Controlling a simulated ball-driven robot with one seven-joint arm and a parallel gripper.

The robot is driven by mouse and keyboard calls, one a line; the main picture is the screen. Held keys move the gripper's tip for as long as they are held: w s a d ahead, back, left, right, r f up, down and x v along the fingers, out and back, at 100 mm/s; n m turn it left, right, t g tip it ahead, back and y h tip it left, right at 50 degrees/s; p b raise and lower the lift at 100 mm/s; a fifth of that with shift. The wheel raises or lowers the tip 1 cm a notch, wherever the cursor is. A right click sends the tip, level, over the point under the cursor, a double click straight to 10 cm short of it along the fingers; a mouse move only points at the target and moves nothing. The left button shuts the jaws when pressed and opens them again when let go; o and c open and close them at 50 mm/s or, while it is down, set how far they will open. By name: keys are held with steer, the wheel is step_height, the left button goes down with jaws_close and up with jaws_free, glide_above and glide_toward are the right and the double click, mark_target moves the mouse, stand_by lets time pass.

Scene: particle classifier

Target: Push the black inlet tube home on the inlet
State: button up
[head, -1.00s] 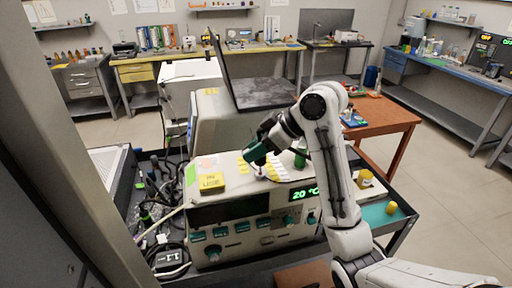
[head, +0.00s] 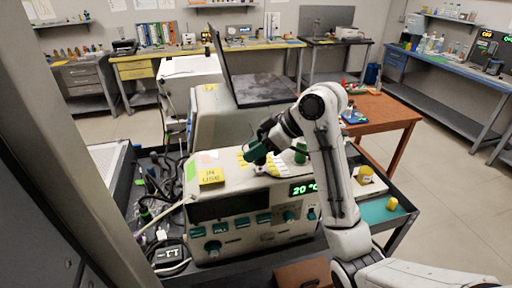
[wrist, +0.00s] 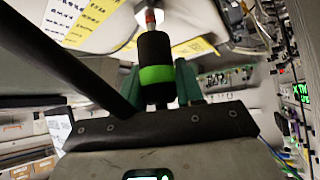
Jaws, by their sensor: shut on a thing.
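My gripper (head: 258,154) is over the top of the pale instrument (head: 236,183), by its yellow labels. In the wrist view its two green fingers (wrist: 159,84) are shut around a black cylindrical end with a bright green band, which I take for the black inlet tube (wrist: 155,50). A thin red and silver fitting (wrist: 150,18), likely the inlet, stands in line with the tube's far end. The two appear to meet, but I cannot tell how far the tube is on. In the head view my gripper and arm largely hide this spot.
A yellow "IN USE" note (head: 211,177) lies on the instrument's top. A green-capped object (head: 301,152) stands close right of my gripper. Cables and a small black box (head: 169,254) lie at left.

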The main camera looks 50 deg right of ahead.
steer(key=shift+f+b, duration=0.45)
steer(key=shift+f, duration=0.6)
steer(key=o, duration=1.1)
steer(key=shift+r, duration=0.1)
steer(key=p+v, duration=0.1)
steer(key=v, duration=0.9)
steer(key=shift+s+d+r+p, duration=0.15)
steer(key=shift+s+p, duration=0.15)
steer(key=shift+p, duration=0.05)
